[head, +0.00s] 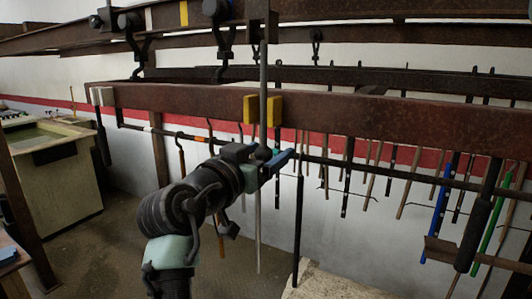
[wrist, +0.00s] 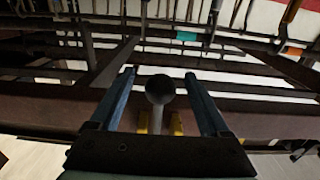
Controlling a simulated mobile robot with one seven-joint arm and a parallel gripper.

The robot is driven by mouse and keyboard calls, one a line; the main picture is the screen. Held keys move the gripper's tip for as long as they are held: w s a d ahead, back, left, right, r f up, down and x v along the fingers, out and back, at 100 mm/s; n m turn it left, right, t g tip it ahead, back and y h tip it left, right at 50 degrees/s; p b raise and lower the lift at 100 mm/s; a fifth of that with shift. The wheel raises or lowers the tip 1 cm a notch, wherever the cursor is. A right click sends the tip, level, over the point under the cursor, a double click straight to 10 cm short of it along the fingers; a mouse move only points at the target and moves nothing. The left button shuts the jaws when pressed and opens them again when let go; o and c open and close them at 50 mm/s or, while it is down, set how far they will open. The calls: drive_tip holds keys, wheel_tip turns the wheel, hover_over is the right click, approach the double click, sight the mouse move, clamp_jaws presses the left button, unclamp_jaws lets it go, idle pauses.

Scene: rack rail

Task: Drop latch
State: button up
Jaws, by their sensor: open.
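A grey vertical latch rod (head: 263,75) hangs from a dark bracket on the upper rail and passes in front of the rusty beam (head: 370,118) between two yellow blocks (head: 250,108). Its round lower end (wrist: 160,88) shows between my fingers in the wrist view, with the yellow blocks (wrist: 176,124) behind it. My gripper (head: 283,159) has blue fingers and is just below the beam, by the rod's lower end. In the wrist view my gripper (wrist: 160,73) is open, one finger on each side of the rod end, with gaps visible. Contact is not visible.
Several dark hooks (head: 222,50) hang from the upper rail. Long tools, including a blue one (head: 438,205) and a green one (head: 492,220), hang from a thin bar at right. A bench (head: 50,170) stands at left. Open floor lies below my arm.

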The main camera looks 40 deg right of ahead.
drive_tip(key=shift+b+v, duration=0.85)
drive_tip(key=shift+v, duration=2.7)
